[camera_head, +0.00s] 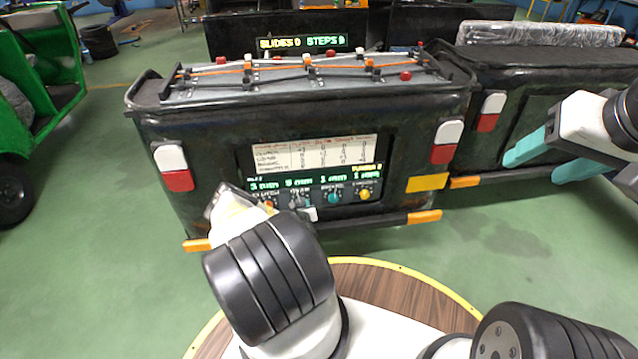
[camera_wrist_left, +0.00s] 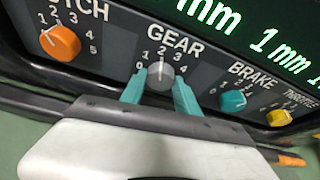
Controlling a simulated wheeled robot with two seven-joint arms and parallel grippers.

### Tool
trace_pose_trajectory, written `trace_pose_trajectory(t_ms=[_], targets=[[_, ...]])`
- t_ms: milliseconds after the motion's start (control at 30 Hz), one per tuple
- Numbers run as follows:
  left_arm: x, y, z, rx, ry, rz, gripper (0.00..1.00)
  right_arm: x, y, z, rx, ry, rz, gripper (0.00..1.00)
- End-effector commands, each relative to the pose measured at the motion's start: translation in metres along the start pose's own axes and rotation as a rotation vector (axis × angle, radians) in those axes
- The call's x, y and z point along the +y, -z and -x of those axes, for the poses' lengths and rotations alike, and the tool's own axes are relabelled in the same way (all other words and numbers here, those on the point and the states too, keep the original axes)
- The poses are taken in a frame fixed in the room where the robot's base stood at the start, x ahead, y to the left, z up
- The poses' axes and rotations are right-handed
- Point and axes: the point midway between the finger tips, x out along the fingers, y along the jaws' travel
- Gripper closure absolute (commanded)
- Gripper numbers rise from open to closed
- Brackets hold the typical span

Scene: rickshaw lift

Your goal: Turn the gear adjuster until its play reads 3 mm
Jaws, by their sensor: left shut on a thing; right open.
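The grey gear adjuster (camera_wrist_left: 160,76) is a round knob with a white pointer line, on the dark panel between the orange clutch knob and teal brake knob. Its pointer stands near the 2 of its scale. My left gripper (camera_wrist_left: 158,86) has its teal fingers on either side of the gear adjuster, shut on it. In the head view my left wrist hides most of that gripper. The green readout strip (camera_head: 315,182) above the knobs shows 3 mm at the left and 1 mm at the right; the gear figure is too blurred to read. My right gripper (camera_head: 548,163) is open and empty at the right.
The clutch knob (camera_wrist_left: 60,43), brake knob (camera_wrist_left: 232,101) and throttle knob (camera_wrist_left: 279,118) sit in the same row. A printed chart (camera_head: 315,152) is above the readouts. A rickshaw body (camera_head: 540,75) stands right; a green vehicle (camera_head: 40,90) stands left. Green floor lies open between.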

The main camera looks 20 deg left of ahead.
Motion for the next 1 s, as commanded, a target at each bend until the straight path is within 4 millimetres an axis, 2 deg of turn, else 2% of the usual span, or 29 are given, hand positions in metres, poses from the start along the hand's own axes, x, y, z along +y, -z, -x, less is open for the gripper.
trace_pose_trajectory(t_ms=[367, 1000], targets=[[0.0018, -0.0002, 0.0000, -0.001, 0.040, 0.097, 1.00, 0.0000, 0.0000, 0.0000, 0.000, 0.000, 0.000, 0.41], [0.0062, 0.0020, -0.0006, -0.002, 0.257, 0.623, 1.00, 0.0000, 0.0000, 0.0000, 0.000, 0.000, 0.000, 0.41]])
